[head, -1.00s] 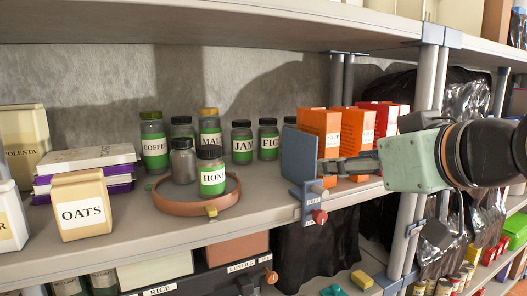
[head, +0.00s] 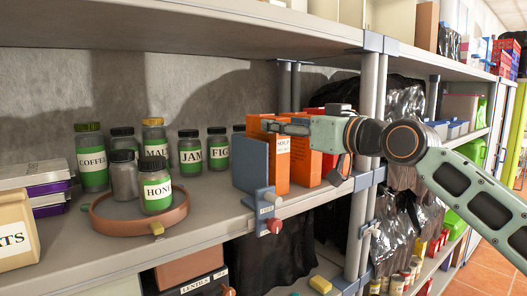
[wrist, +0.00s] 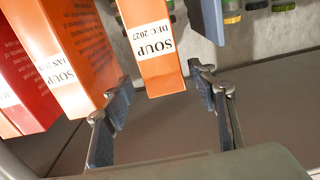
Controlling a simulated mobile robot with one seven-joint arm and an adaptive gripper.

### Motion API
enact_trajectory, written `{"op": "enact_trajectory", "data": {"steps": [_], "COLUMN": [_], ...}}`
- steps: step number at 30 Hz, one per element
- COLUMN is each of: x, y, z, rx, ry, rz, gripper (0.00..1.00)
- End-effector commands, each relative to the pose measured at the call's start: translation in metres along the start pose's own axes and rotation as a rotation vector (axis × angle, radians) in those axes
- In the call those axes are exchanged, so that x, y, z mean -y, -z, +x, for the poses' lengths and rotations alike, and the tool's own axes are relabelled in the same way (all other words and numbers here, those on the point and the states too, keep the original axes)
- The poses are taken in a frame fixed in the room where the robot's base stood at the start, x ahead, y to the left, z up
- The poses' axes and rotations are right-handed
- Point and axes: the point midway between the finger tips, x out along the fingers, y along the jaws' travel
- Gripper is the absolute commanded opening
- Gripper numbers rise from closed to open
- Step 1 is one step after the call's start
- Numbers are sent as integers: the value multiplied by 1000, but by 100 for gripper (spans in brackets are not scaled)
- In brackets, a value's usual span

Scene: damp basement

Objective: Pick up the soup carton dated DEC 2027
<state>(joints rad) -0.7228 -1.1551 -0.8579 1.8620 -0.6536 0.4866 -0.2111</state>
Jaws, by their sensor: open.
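The soup carton dated DEC 2027 (wrist: 156,55) is orange with a white label, readable in the wrist view. In the head view it is the leftmost orange carton (head: 277,177), beside the blue divider. My gripper (wrist: 160,98) is open, with one finger on each side of the carton's near end in the wrist view; no contact shows. In the head view my gripper (head: 285,127) is at the carton's upper front and hides part of it.
A blue divider (head: 250,165) stands close on the left, with a clamp and red knob (head: 273,226) at the shelf edge. A red carton (wrist: 25,85) is beyond the second carton. Jars stand left, some on a round tray (head: 110,226). A grey post (head: 372,150) rises to the right.

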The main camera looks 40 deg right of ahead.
Motion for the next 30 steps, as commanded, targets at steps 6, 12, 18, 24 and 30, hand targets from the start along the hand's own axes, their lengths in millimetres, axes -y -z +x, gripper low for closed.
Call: {"op": "enact_trajectory", "data": {"steps": [6, 12, 18, 24, 30], "x": [2, 6, 5, 5, 5], "y": [3, 5, 4, 3, 3], "z": [18, 48, 61, 60, 60], "rx": [2, 3, 0, 0, 0], "ry": [2, 3, 1, 0, 1], "rz": [-1, -1, 0, 0, 0], "gripper": [53, 53, 53, 51, 29]}}
